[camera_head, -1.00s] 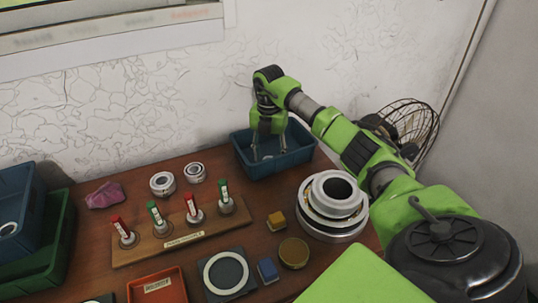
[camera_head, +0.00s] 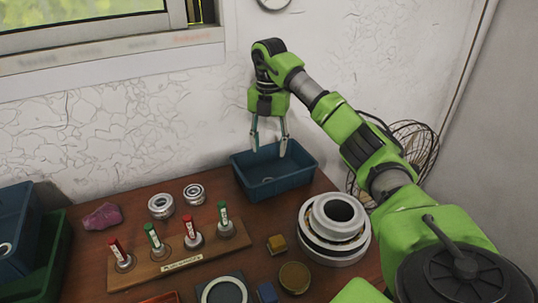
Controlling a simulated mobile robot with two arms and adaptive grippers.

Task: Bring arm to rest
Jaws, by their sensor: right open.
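My right arm reaches in from the right side of the head view. Its gripper (camera_head: 269,148) points down above the blue bin (camera_head: 306,179) at the back of the table, with the fingertips at about the height of the bin's far rim. The two fingers are apart with nothing between them. My left gripper does not show.
A large stack of bearing rings (camera_head: 334,229) stands right of the bin. A wooden rack (camera_head: 182,262) holds several red and green pegs. Two small bearings (camera_head: 161,206) and a pink cloth (camera_head: 102,216) lie behind it. Blue (camera_head: 14,235) and green bins (camera_head: 58,262) stand at left.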

